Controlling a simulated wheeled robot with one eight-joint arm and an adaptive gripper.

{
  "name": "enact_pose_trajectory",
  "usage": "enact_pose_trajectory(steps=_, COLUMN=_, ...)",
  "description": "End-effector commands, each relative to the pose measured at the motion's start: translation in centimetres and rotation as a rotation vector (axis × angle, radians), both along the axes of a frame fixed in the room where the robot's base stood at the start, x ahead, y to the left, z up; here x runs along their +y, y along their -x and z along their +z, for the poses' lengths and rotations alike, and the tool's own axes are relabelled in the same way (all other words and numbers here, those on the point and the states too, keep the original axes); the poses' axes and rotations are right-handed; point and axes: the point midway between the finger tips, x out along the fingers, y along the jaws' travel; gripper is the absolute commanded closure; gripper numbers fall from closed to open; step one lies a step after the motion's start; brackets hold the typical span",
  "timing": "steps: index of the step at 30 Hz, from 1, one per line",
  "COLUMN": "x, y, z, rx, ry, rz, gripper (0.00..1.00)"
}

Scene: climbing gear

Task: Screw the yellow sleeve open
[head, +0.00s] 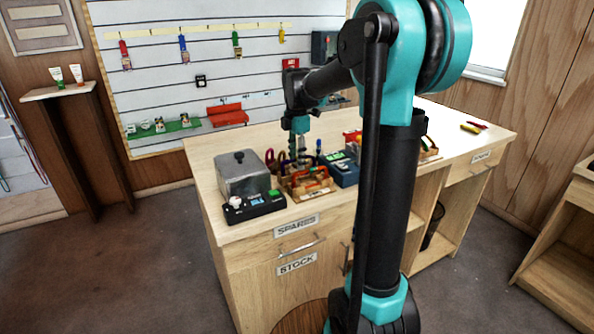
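My arm reaches over the wooden bench, and my gripper (299,155) points down behind a small wooden tray (311,196) of red, green and other coloured gear. The gripper is small and dark here, so I cannot tell whether its fingers are open or shut, or whether they hold anything. I cannot pick out the yellow sleeve with certainty. Small loop-shaped items, one of them purplish (282,163), stand close around the gripper. Their details are too small to read.
A grey metal box (243,175) and a black device (254,206) stand left of the tray. A dark blue box (344,170) stands right of it. A slatted wall panel (200,50) with hanging gear rises behind. The bench top (455,150) is mostly clear at right.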

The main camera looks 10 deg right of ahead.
Motion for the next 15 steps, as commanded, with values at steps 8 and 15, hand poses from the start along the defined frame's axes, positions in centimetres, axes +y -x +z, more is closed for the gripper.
enact_pose_trajectory(steps=8, x=0.0, y=0.0, z=0.3, rx=-0.001, ry=0.0, rz=0.0, gripper=0.62)
enact_pose_trajectory(steps=15, x=0.0, y=0.0, z=1.1, rx=-0.001, ry=0.0, rz=0.0, gripper=0.62)
